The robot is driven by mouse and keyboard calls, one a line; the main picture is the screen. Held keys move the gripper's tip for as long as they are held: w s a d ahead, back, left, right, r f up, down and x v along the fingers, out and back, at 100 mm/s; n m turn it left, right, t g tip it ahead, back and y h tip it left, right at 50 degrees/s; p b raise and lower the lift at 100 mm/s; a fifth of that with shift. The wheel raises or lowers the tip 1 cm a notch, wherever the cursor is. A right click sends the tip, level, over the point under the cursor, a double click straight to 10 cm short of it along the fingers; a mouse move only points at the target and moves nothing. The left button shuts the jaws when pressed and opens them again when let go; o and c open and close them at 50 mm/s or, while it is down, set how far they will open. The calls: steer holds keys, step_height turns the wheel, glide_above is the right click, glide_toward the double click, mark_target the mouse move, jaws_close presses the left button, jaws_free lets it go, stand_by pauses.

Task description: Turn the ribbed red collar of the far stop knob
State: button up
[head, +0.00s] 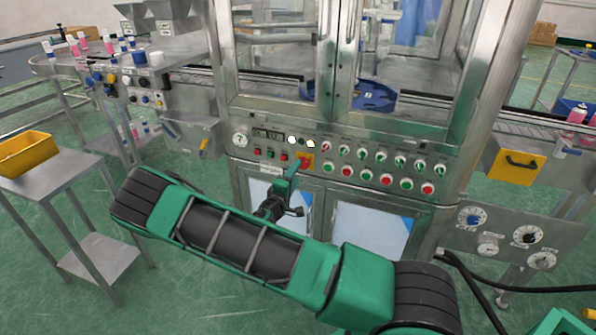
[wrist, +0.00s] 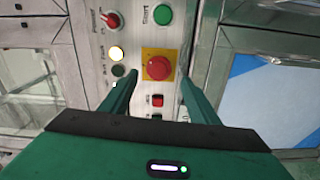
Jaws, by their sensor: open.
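A red stop knob (wrist: 158,67) sits on a square yellow plate (wrist: 146,54) in the wrist view. The ribs of its collar are too small to make out. The knob also shows small in the head view (head: 306,160), on the machine's front panel, partly behind my gripper. My gripper (wrist: 156,75) is open, with one green finger on each side of the knob in the picture. I see gaps between the fingers and the knob. I cannot tell how far the fingertips are from the panel. Nothing is held.
The panel (head: 345,177) carries several green and red buttons and switches right of the knob. A green Start button (wrist: 163,15) and a lit white lamp (wrist: 116,53) are close to it. Glass cabinet doors (head: 365,232) lie below. A yellow bin (head: 25,153) stands on a side table.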

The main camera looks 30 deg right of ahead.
steer(key=v, duration=0.5)
stand_by(0.4)
steer(key=s+d+r+m+g+y, duration=0.25)
steer(key=s+d+m+g, duration=0.35)
steer(key=s, duration=0.3)
steer(key=s+d+r+m+g+y, duration=0.25)
steer(key=s+d+m+g, duration=0.3)
steer(key=s, duration=0.35)
steer(key=s+a+r+y, duration=0.3)
steer(key=s+r, duration=0.1)
steer(key=s, duration=0.3)
steer(key=s+a+r+m+y, duration=0.1)
steer(key=s+a+r+y, duration=0.2)
steer(key=s, duration=0.5)
steer(key=s+a+r+y, duration=0.3)
steer(key=s+a+r, duration=0.1)
steer(key=s+r, duration=0.3)
steer(key=shift+s+a, duration=0.15)
steer(key=shift+a, duration=0.25)
steer(key=shift+m+t, duration=0.25)
